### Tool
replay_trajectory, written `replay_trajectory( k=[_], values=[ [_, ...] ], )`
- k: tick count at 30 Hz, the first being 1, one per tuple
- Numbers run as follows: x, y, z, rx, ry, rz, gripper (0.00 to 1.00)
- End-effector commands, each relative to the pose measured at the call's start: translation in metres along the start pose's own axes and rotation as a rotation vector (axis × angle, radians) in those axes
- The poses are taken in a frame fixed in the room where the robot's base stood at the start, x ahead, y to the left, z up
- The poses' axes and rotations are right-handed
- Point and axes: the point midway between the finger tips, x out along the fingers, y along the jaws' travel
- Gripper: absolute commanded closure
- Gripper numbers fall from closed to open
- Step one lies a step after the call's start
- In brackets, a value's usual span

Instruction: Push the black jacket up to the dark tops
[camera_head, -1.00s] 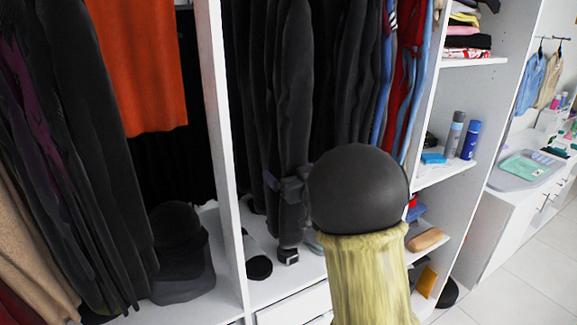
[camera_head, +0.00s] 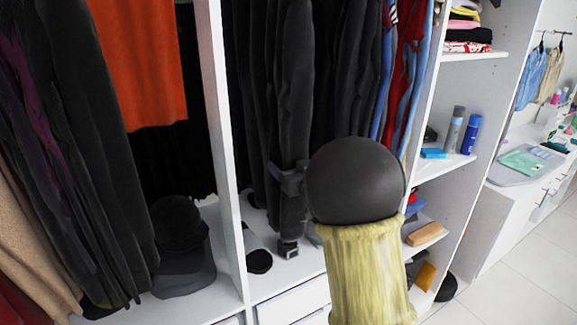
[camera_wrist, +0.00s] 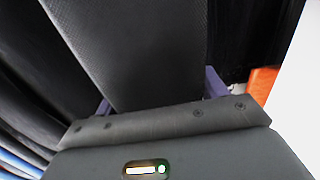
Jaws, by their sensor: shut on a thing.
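The black jacket (camera_head: 293,85) hangs in the middle wardrobe section, its front edge facing out. My gripper (camera_head: 287,178) is at its lower part. In the wrist view the black cloth (camera_wrist: 135,50) runs between the two bluish fingers of my gripper (camera_wrist: 160,97), which is shut on it. Dark tops (camera_head: 352,75) hang to the right of the jacket, with a narrow dark gap showing between them at mid-height. More dark clothes (camera_head: 245,70) hang close on its left. My forearm and a round black joint hide the lower right of this section.
A white upright panel (camera_head: 222,140) stands left of the jacket. Blue and red garments (camera_head: 402,80) hang right of the dark tops. A dark cap (camera_head: 176,225) sits in the left section below an orange garment (camera_head: 140,60). Shelves with spray cans (camera_head: 470,134) stand at right.

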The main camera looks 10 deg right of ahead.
Motion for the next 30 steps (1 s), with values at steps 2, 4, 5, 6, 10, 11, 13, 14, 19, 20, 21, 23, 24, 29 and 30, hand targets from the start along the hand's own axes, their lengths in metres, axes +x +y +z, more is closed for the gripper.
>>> replay_trajectory(
  k=[2, 4, 5, 6, 10, 11, 13, 14, 19, 20, 21, 23, 24, 29, 30],
  values=[
    [0.0, 0.003, 0.0, 0.004, 0.001, 0.003, 0.78],
    [0.0, 0.005, 0.0, 0.005, 0.001, 0.003, 0.78],
    [0.0, 0.006, 0.0, 0.005, 0.001, 0.003, 0.78],
    [0.0, 0.007, 0.0, 0.005, 0.001, 0.004, 0.78],
    [0.0, 0.01, 0.0, 0.006, 0.001, 0.004, 0.78],
    [0.0, 0.011, 0.0, 0.006, 0.001, 0.004, 0.78],
    [0.0, 0.013, 0.0, 0.006, 0.001, 0.004, 0.78],
    [0.0, 0.013, 0.0, 0.006, 0.001, 0.004, 0.78],
    [0.0, 0.018, -0.001, 0.006, 0.002, 0.005, 0.78],
    [0.0, 0.018, -0.001, 0.006, 0.002, 0.005, 0.78],
    [0.0, 0.019, -0.001, 0.006, 0.002, 0.005, 0.78],
    [0.0, 0.02, -0.001, 0.007, 0.001, 0.004, 0.25],
    [0.0, 0.019, -0.001, 0.007, 0.001, 0.004, 0.17],
    [0.0, 0.019, -0.001, 0.005, 0.001, 0.003, 0.03],
    [0.0, 0.019, -0.001, 0.004, 0.001, 0.002, 0.03]
  ],
)
